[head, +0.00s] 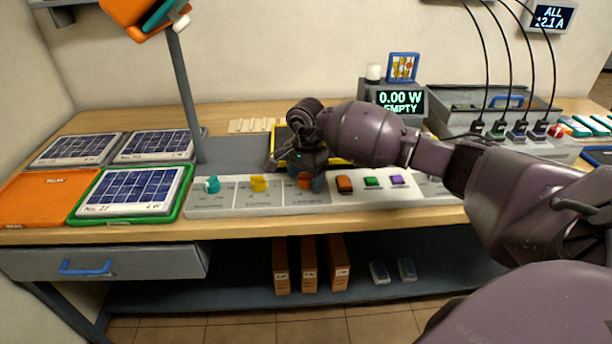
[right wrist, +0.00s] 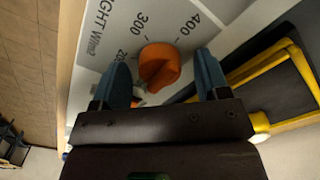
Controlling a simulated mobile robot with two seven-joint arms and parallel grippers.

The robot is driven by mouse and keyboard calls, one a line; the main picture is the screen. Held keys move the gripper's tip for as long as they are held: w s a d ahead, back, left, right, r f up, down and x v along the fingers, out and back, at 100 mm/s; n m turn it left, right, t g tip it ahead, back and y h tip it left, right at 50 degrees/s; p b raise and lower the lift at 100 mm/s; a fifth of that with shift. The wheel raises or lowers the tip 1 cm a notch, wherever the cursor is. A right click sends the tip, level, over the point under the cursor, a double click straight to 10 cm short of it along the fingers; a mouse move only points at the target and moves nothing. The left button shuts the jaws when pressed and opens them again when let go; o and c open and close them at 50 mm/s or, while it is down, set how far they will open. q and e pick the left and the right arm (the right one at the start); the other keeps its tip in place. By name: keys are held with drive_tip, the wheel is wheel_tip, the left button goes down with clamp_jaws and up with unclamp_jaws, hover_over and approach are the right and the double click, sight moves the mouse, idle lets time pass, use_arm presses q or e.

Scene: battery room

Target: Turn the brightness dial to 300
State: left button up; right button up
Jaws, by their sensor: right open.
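The brightness dial is an orange knob (head: 305,181) on the light grey control panel (head: 222,200). In the right wrist view the knob (right wrist: 160,66) sits beside printed marks 200, 300 and 400, with "W/m2" lettering. I cannot tell which mark it points to. My right gripper (head: 308,184) reaches down over the panel. In the right wrist view its two blue fingers (right wrist: 163,68) are open, one on each side of the knob, with gaps visible. The 200 mark is partly hidden by a finger. My left gripper is not in view.
A teal knob (head: 212,184) and a yellow knob (head: 259,183) lie left of the dial; orange, green and purple buttons (head: 371,181) lie right. A yellow-edged dark tray (head: 284,138) is behind. A display (head: 399,103) reads 0.00 W EMPTY. Solar panels (head: 130,190) lie at left.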

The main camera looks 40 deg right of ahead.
drive_tip(key=c, duration=0.9)
drive_tip(key=shift+c, duration=0.2)
